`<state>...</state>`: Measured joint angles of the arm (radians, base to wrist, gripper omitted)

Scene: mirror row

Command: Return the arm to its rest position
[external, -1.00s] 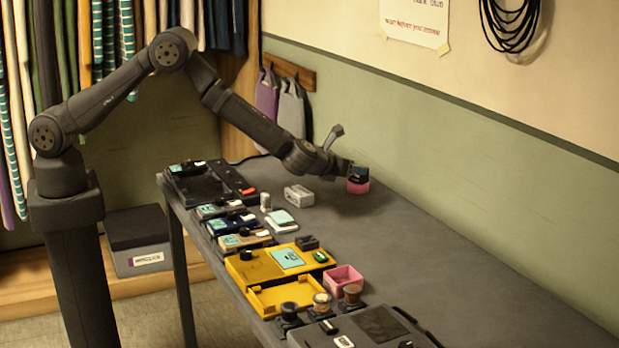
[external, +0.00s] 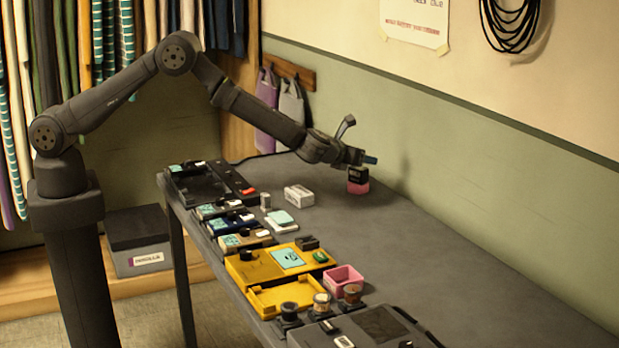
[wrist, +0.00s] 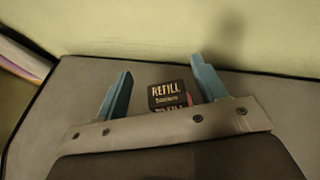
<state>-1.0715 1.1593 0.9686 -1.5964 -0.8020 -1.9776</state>
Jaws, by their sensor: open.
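My gripper (external: 367,159) is raised above the far part of the table, just above a small box with a black top and pink lower part (external: 358,187). In the wrist view my gripper (wrist: 160,85) has its two blue fingers spread wide apart. The box, with "REFILL" printed on its dark face (wrist: 168,96), shows between and beyond the fingers, and nothing is held. The box stands upright on the table.
The grey table (external: 440,250) holds a white box (external: 298,195), a yellow device (external: 275,262), a pink open tray (external: 343,278) and several small jars and devices along its near-left side. The green wall (external: 480,170) runs behind. The right part of the table is clear.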

